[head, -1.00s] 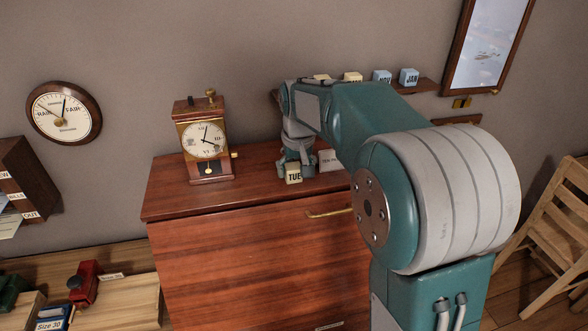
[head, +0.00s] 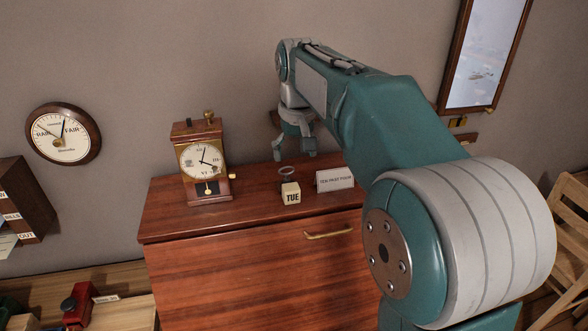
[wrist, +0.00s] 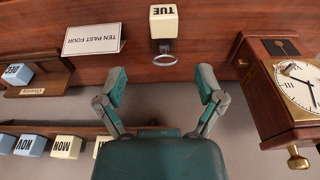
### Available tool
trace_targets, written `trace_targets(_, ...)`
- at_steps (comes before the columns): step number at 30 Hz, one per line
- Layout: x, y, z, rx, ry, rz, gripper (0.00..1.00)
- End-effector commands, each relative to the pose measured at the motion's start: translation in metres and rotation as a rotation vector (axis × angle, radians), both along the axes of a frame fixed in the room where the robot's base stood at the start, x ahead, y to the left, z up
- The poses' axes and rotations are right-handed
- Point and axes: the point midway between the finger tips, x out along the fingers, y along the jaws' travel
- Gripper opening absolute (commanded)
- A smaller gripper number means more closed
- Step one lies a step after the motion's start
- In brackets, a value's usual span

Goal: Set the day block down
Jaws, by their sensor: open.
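The day block (head: 291,193), a cream cube marked TUE, sits on the top of the wooden cabinet (head: 245,212) near its front edge. It also shows in the wrist view (wrist: 164,22), upside down there, with a grey ring (wrist: 165,60) close beside it. My gripper (head: 294,155) is raised above the cabinet, behind and above the block. In the wrist view its two fingers (wrist: 162,88) are spread apart with nothing between them.
A mantel clock (head: 203,162) stands left of the block. A card reading TEN PAST FOUR (head: 335,180) stands to its right. The wrist view shows a shelf with several blocks (wrist: 68,147) and a small holder with a DEC block (wrist: 18,74).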

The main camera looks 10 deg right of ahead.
Motion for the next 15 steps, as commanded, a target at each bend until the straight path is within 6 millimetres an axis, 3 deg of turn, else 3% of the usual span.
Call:
trace_targets(9,-0.007,0.000,0.011,0.000,-0.007,0.000,0.87)
trace_targets(11,-0.018,0.000,0.013,0.000,-0.020,0.000,0.87)
trace_targets(15,-0.061,-0.002,0.015,0.001,-0.074,0.000,0.87)
